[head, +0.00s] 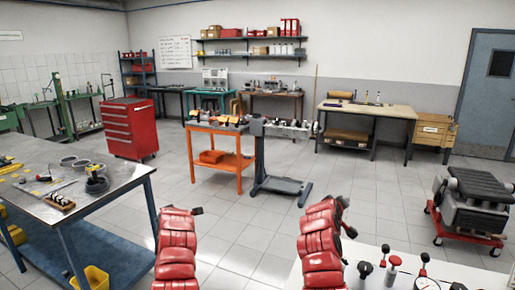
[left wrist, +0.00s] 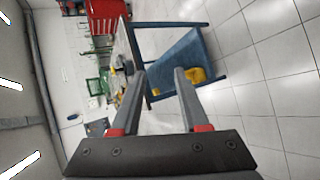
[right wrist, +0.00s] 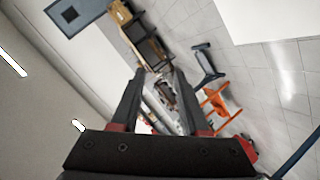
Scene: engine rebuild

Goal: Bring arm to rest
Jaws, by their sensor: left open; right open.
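My two red arms rise from the bottom of the head view, the left one (head: 177,245) near the middle and the right one (head: 322,245) farther right. In the left wrist view my left gripper (left wrist: 160,74) has its dark fingers apart with nothing between them. In the right wrist view my right gripper (right wrist: 160,72) also has its fingers apart and is empty. Both wrist views look out tilted across the room. In the head view the grippers themselves are hard to make out beyond the arms.
A metal-topped workbench (head: 120,182) with rings and small parts stands at the left. A white table (head: 455,272) with gauges is close at the lower right. An orange cart (head: 221,158), a red tool cabinet (head: 130,128) and an engine on a red dolly (head: 470,223) stand farther off.

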